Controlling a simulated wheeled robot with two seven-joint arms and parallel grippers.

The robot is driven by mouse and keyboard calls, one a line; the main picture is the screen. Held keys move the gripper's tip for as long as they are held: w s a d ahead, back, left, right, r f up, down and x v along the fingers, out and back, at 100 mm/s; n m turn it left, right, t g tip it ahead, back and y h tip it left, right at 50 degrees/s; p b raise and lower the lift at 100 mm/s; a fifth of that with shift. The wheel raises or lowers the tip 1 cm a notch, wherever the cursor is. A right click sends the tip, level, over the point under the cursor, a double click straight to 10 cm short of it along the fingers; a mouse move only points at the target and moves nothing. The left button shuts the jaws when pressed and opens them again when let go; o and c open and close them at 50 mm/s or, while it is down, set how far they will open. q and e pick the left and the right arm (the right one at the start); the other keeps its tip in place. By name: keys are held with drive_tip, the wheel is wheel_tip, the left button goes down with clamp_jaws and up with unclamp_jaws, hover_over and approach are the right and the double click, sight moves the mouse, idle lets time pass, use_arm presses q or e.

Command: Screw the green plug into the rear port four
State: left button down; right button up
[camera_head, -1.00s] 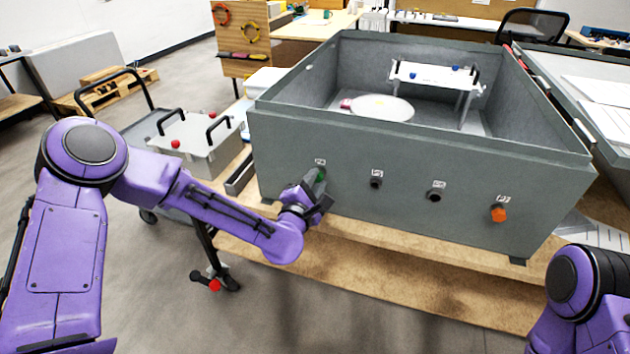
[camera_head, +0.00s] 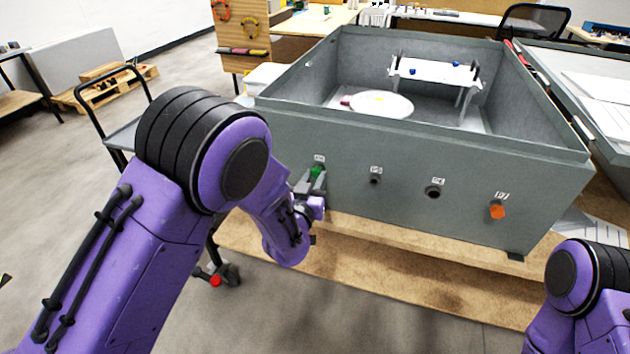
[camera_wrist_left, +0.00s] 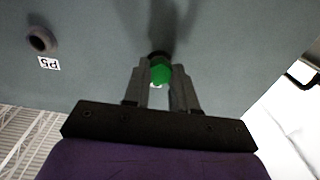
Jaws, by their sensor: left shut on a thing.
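The green plug (camera_head: 317,172) is at the leftmost port on the outer wall of the grey analyser case (camera_head: 420,180). My left gripper (camera_head: 311,182) is shut on the plug. In the left wrist view, the green plug (camera_wrist_left: 160,72) sits between the two fingers (camera_wrist_left: 162,88), with its far end against a dark round port. How deep it sits cannot be told. The label above this port is too small to read surely. My right gripper is out of view; only part of the right arm shows at the lower right.
Further right on the same wall are two dark open ports (camera_head: 375,180) (camera_head: 433,192) and an orange plug (camera_head: 497,210). The case stands on a wooden bench (camera_head: 400,270). Inside are a white disc (camera_head: 382,104) and a white raised plate (camera_head: 434,72). A trolley stands behind my left arm.

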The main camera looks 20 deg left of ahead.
use_arm(q)
drive_tip(key=c, duration=1)
unclamp_jaws()
drive_tip(key=shift+a+f, duration=0.1)
drive_tip(key=shift+f, duration=0.05)
